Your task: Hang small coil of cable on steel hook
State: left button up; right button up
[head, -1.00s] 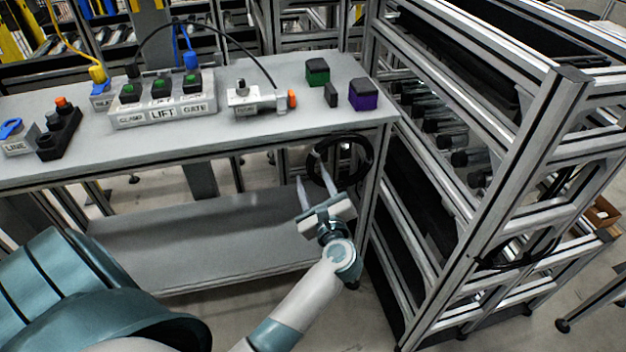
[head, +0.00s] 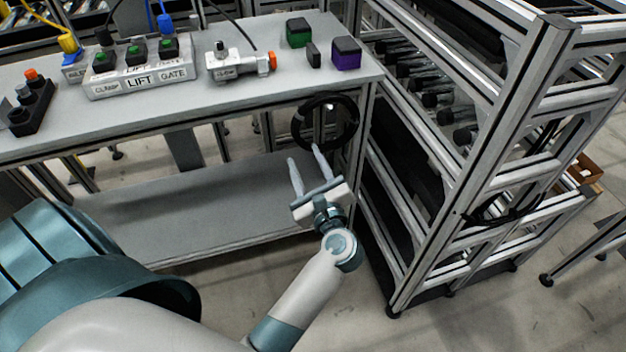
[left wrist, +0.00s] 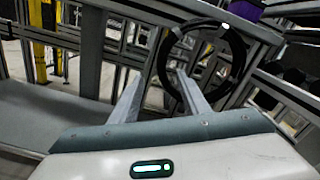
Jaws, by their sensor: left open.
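A black coil of cable (head: 354,125) hangs as a ring below the tabletop's front edge, by the right leg. It also shows in the left wrist view (left wrist: 241,60), beyond the fingers. My left gripper (head: 304,154) is open and empty, below and to the left of the coil's middle. In the left wrist view its fingers (left wrist: 160,78) point toward the coil, and the right finger overlaps the ring's lower left part. I cannot tell whether they touch. A second black coil (head: 505,215) hangs on the rack's side. I cannot make out a steel hook at either coil. My right gripper is out of view.
The grey table (head: 240,108) carries a LIFT button box (head: 140,80), a clamp device (head: 238,66), a green block (head: 298,33) and a purple block (head: 346,54). A lower shelf (head: 190,215) is bare. An aluminium rack (head: 480,150) stands close on the right.

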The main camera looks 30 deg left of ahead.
pick_arm(q)
jog(key=shift+b+v, duration=0.35)
jog(key=shift+v, duration=2.35)
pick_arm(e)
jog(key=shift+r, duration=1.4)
